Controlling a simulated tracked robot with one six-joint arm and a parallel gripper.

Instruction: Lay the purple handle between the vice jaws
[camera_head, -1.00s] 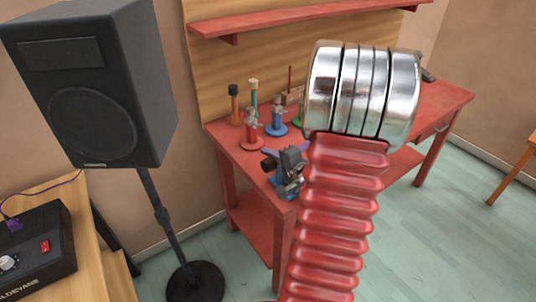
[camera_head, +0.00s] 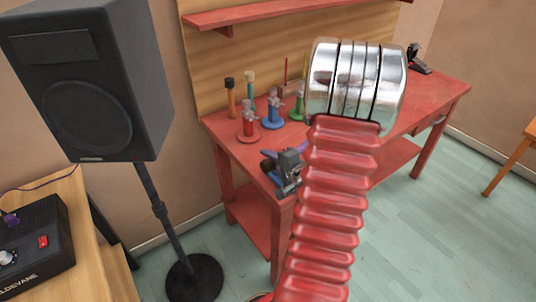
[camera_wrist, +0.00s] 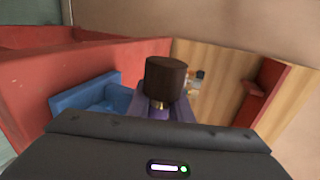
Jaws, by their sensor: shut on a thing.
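In the wrist view my gripper (camera_wrist: 162,113) is shut on the purple handle (camera_wrist: 158,113), just below a brass collar. The dark brown cylindrical head (camera_wrist: 165,78) sticks out beyond the fingers. The blue vice body (camera_wrist: 88,96) shows to the left of the handle, close by. In the head view a blue part of the vice (camera_head: 274,178) is at the bench's near corner, beside a grey block and a dark round head. I cannot tell there which grey parts are gripper or jaws. The gap between the vice jaws is hidden, and the handle appears beside the vice.
The red bench (camera_head: 222,125) carries several coloured stands and upright handles (camera_head: 231,97) behind the vice. A red shelf (camera_head: 270,14) hangs above. A speaker (camera_head: 88,80) stands at left. A black pedal (camera_head: 418,60) sits at the bench's far right.

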